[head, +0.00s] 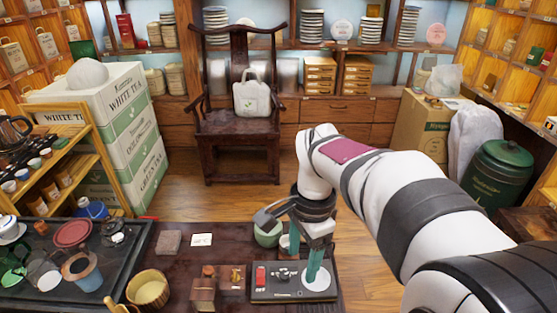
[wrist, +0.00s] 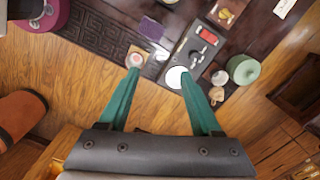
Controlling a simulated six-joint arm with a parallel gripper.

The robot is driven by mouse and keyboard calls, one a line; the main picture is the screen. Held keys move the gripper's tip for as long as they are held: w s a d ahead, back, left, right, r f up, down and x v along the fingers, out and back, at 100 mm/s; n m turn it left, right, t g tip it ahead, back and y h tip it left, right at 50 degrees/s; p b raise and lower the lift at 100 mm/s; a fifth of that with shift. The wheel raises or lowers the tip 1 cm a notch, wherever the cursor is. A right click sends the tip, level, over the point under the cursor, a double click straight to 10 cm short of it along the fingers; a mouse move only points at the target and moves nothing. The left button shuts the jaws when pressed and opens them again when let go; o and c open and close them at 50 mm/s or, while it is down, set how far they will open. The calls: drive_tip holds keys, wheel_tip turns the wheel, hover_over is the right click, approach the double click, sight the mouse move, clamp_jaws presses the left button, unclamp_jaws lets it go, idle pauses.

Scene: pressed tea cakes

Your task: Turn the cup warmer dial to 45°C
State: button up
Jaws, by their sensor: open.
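The cup warmer (head: 268,292) is a dark flat panel at the table's front, with a red switch (head: 260,276), a small dark dial (head: 283,275) and a round white plate (head: 318,284). In the wrist view the warmer (wrist: 186,58) is ahead of my gripper, with its red switch (wrist: 209,37), dark dial (wrist: 200,58) and white plate (wrist: 176,77). My gripper (wrist: 159,72) is open with its teal fingers apart and nothing between them. In the head view it is above the warmer's right end. Its right finger overlaps the plate's edge in the wrist view. The dial's markings are too small to read.
A white card (head: 202,240) and a brown block (head: 168,242) lie farther back. A dark tea tray (head: 30,292) fills the table's left.

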sight(285, 275)
drive_tip(key=w+a+f+m, duration=0.2)
drive_tip(key=w+f+m, duration=0.25)
drive_tip(key=w, duration=0.55)
drive_tip(key=shift+n+h, duration=0.25)
drive_tip(key=shift+h, duration=0.05)
drive_tip(key=f, duration=1.6)
drive_tip(key=shift+a, duration=0.2)
clamp_jaws()
